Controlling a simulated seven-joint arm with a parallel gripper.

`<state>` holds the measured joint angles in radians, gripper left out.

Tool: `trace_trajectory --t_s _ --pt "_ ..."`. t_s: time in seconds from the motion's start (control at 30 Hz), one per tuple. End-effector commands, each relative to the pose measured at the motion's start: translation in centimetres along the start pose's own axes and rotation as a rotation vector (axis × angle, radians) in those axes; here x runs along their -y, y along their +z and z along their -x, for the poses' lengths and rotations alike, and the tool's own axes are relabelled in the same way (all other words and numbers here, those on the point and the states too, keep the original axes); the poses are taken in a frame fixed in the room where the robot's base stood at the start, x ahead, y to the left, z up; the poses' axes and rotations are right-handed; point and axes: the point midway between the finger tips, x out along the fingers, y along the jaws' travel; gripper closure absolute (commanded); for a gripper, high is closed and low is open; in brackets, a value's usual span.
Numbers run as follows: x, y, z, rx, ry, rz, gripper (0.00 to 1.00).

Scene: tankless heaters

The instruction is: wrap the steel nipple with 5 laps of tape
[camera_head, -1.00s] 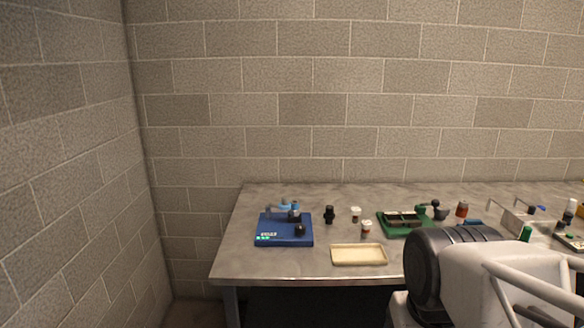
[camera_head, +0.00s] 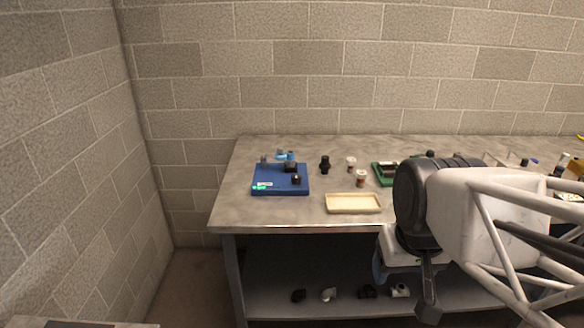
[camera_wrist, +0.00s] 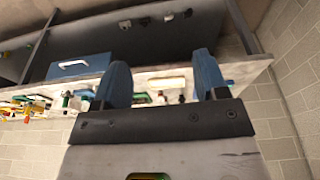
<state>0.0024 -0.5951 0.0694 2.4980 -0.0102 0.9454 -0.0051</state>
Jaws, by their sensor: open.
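I cannot make out the steel nipple or the tape for certain; the parts are too small. A blue board (camera_head: 281,187) with several dark and blue fittings (camera_head: 289,167) on it lies at the left of the bench. A dark upright fitting (camera_head: 325,164) stands to its right, beside two small white-capped containers (camera_head: 351,164) (camera_head: 362,178). My gripper (camera_wrist: 162,72) shows two blue fingers, apart with nothing between them in the wrist view. It is away from the bench items, and the bench appears upside down beyond it.
A shallow beige tray (camera_head: 353,210) lies near the front edge of the steel bench (camera_head: 255,215). A green board (camera_head: 381,173) is partly hidden by my arm. Several fittings (camera_head: 328,295) lie on the lower shelf. Block walls stand behind and at the left.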

Motion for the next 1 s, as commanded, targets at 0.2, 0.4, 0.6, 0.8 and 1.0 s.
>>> trace_trajectory --t_s 0.2,0.4,0.6,0.8,1.0 --pt "0.4 -4.5 0.6 0.018 -0.004 0.053 0.33" --pt "0.9 -9.3 0.8 0.033 -0.008 0.11 0.33" --pt "1.5 -14.1 0.7 0.049 -0.013 0.169 0.33" --pt "2.2 -18.9 0.0 0.066 -0.018 0.226 0.33" --pt "3.1 -23.6 -1.0 0.082 -0.024 0.284 0.33"
